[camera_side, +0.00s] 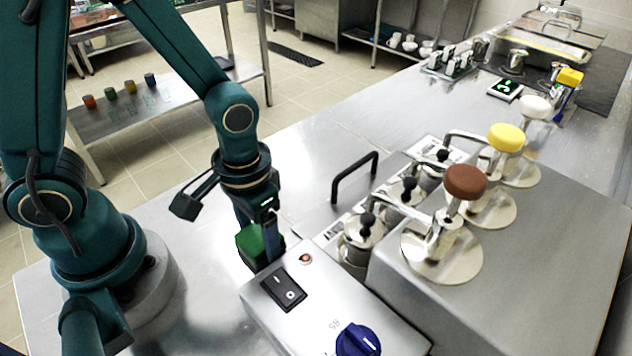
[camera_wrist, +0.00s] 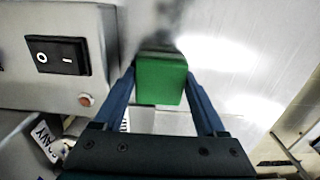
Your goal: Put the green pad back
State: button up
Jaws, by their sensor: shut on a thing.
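The green pad (camera_side: 252,246) is a small green block at the end of my gripper (camera_side: 262,240), low over the steel counter in the side view. In the wrist view the green pad (camera_wrist: 160,78) sits between the two blue fingers of my gripper (camera_wrist: 160,92), which are shut on it. The pad is close beside the left side of a steel control box (camera_side: 335,310). I cannot tell whether its underside touches the counter.
The control box carries a black rocker switch (camera_side: 285,289), a small red light and a blue knob (camera_side: 358,340). Lidded steel pots, a black handle (camera_side: 354,177) and pumps with brown (camera_side: 465,182), yellow and white tops stand to the right.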

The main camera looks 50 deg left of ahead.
aim_at(258, 235)
jog(key=shift+f, duration=0.15)
jog(key=o, duration=1)
jog(key=shift+s+a+r+t, duration=0.45)
jog(key=shift+a+r+t, duration=0.4)
jog(key=shift+r, duration=1.75)
jog(key=shift+s+a+r+t, duration=0.5)
jog(key=shift+r+t, duration=0.5)
jog(key=shift+r, duration=1.55)
jog(key=shift+s+a+r+t, duration=0.35)
jog(key=shift+a+r+t, duration=0.5)
jog(key=shift+r, duration=1.75)
jog(key=shift+d, duration=0.1)
